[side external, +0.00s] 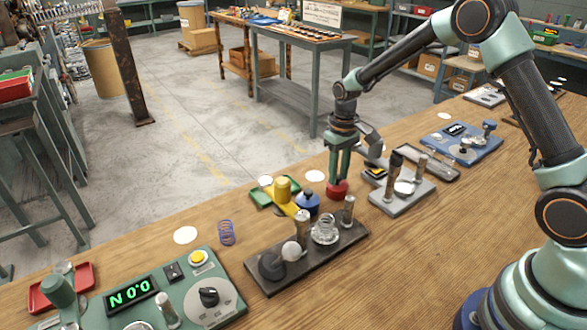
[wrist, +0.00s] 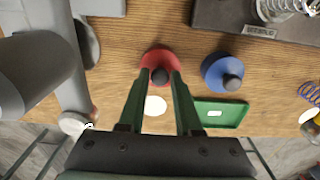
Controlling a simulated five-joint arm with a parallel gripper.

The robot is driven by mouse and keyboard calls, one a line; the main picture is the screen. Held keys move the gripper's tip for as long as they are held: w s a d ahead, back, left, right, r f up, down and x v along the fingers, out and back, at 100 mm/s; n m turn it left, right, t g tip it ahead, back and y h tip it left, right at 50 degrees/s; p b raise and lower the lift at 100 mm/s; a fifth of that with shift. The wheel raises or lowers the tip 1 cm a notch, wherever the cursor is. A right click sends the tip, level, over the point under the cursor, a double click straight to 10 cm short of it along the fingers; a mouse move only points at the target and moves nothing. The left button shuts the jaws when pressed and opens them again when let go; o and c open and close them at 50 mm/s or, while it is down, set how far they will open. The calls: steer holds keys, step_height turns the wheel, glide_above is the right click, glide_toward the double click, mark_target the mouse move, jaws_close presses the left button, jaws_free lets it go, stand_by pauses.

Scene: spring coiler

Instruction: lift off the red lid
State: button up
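The red lid (side external: 337,190) is a round red piece with a dark knob, low at the wooden table in the side view. The wrist view shows it from above (wrist: 157,58), just past my fingertips. My gripper (side external: 338,178) points straight down over it, with its two green fingers on either side of the knob. In the wrist view the fingertips (wrist: 160,76) flank the dark knob very closely. I cannot tell whether they press on it. What lies under the lid is hidden.
A blue knobbed piece (wrist: 222,72) stands close beside the red lid. A green tray (wrist: 219,113) and a white disc (wrist: 155,106) are near. A dark fixture with a glass jar (side external: 325,231) and a grey fixture (side external: 402,190) stand on either side.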

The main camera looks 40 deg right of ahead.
jaws_close()
steer(key=shift+r, duration=0.2)
steer(key=shift+r, duration=0.45)
steer(key=shift+r, duration=0.15)
steer(key=shift+r, duration=0.9)
